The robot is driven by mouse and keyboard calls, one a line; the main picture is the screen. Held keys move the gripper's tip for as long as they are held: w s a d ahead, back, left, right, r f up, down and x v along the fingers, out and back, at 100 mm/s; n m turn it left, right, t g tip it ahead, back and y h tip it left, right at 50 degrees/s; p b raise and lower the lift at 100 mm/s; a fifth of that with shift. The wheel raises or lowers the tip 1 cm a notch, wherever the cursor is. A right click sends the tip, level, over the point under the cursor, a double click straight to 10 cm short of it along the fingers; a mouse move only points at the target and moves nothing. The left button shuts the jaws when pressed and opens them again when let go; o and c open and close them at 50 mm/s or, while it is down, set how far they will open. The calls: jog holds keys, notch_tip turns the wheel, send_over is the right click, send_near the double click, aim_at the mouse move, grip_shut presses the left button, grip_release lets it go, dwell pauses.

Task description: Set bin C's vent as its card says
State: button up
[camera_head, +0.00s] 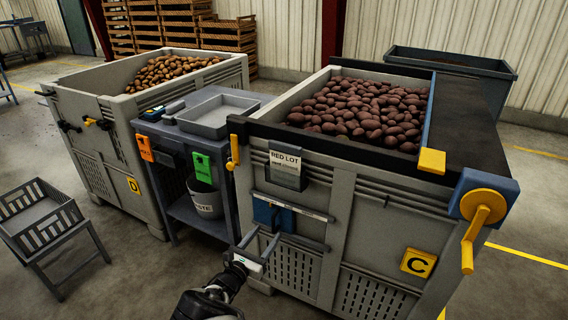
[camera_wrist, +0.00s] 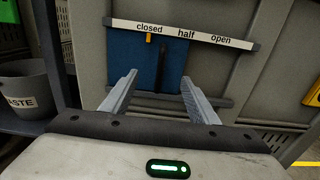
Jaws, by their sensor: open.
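Bin C (camera_head: 340,235) is a large grey crate with a yellow C plate (camera_head: 418,262) and dark red potatoes. Its card (camera_head: 285,160) reads "RED LOT"; the smaller line below is too small to read. Its vent is a blue sliding plate (camera_head: 268,215) under a white scale strip (camera_wrist: 185,34) reading closed, half, open. In the wrist view the blue plate (camera_wrist: 140,66) has a yellow pointer (camera_wrist: 149,38) under "closed" and a dark upright handle (camera_wrist: 161,68). My gripper (camera_head: 260,241) is open and empty in front of the vent, its fingers (camera_wrist: 160,88) apart on either side of the handle's line.
A yellow crank (camera_head: 484,215) sticks out at bin C's right corner. A yellow lever (camera_head: 233,152) is at its left corner. Left of it stand a cart (camera_head: 175,175) with a tray (camera_head: 218,115) and waste bucket (camera_head: 205,198), then bin D (camera_head: 90,130). A slatted crate (camera_head: 40,215) stands front left.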

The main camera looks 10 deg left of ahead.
jog(key=p+v, duration=0.1)
jog(key=v, duration=1.6)
jog(key=shift+s, duration=0.1)
jog(key=w+d+r+m+g+h, duration=0.2)
jog(key=d+r+m+g, duration=0.45)
jog(key=d+r, duration=0.25)
jog(key=w+d+r+m+g+h, duration=0.2)
jog(key=d+r+m+g, duration=0.4)
jog(key=d+r+m, duration=0.3)
jog(key=s+d+r+m+g+y, duration=0.3)
jog(key=s+d+r+m, duration=0.15)
jog(key=d+r, duration=0.45)
jog(key=s+d+r+m+t+y, duration=0.2)
jog(key=s+d+r+m+y, duration=0.35)
jog(key=s, duration=0.45)
jog(key=s+d+r+m+t+y, duration=0.2)
jog(key=s+d+r+m, duration=0.2)
jog(key=s+r+m, duration=0.4)
notch_tip(320, 180, up, 25)
jog(key=s+n+p, duration=0.1)
jog(key=p, duration=2.3)
jog(key=shift+s+a+p, duration=0.15)
jog(key=shift+a+p, duration=0.15)
